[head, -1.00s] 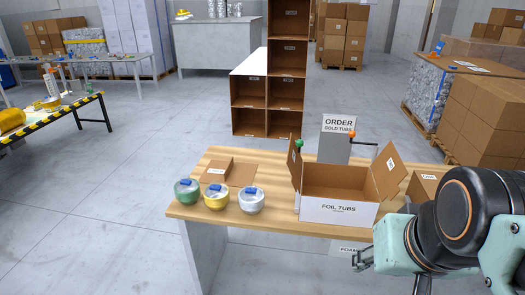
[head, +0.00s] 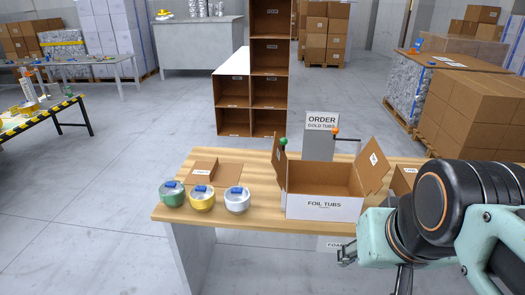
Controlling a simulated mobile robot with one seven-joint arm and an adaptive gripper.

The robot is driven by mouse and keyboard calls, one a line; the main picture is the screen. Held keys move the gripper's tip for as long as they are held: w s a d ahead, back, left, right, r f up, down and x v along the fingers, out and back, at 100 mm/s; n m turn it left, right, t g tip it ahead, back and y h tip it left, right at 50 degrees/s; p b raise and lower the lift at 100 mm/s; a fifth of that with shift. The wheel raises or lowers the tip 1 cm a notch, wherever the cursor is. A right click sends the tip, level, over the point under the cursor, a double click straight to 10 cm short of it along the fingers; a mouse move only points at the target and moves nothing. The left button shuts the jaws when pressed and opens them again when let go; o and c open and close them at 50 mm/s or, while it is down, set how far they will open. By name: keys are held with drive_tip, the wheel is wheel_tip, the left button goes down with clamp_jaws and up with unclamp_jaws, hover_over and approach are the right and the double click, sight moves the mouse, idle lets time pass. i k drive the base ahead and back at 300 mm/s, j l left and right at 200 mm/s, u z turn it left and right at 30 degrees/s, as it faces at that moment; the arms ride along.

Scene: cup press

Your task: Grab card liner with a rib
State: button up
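A flat brown card piece with a raised, labelled part (head: 204,169) lies at the left back of the wooden table; it looks like the card liner with a rib, but its label is too small to read. My gripper (head: 346,255) is at the lower right, in front of the table's front edge and well apart from the card. Its fingers are small and partly hidden by my arm, so whether they are open is unclear. Nothing shows held in it.
A white open carton marked FOIL TUBS (head: 324,206) stands on the wooden table (head: 262,205). Green, yellow and clear tubs (head: 237,200) stand left of it. An ORDER GOLD TUBS sign (head: 321,122) and a lever with an orange knob (head: 336,132) are behind. Another brown box (head: 403,179) is at right.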

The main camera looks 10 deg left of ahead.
sight(215, 174)
drive_tip(key=i+j+u, duration=0.25)
drive_tip(key=j+u, duration=0.2)
drive_tip(key=i+j+u, duration=0.5)
drive_tip(key=u, duration=0.25)
drive_tip(key=i+j+u, duration=0.15)
drive_tip(key=u, duration=0.2)
drive_tip(key=i+j+u, duration=0.15)
drive_tip(key=u, duration=0.2)
drive_tip(key=i+j+u, duration=0.2)
drive_tip(key=i+u, duration=0.25)
drive_tip(key=i+j+u, duration=0.1)
drive_tip(key=i+u, duration=0.3)
drive_tip(key=i+z, duration=0.25)
drive_tip(key=i, duration=0.25)
drive_tip(key=i+j+z, duration=0.25)
drive_tip(key=i, duration=0.25)
drive_tip(key=i+l+z, duration=0.15)
drive_tip(key=i+z, duration=0.2)
drive_tip(key=z, duration=0.15)
drive_tip(key=i+z, duration=0.5)
drive_tip(key=i+l+z, duration=0.1)
drive_tip(key=i+z, duration=0.65)
drive_tip(key=z, duration=0.15)
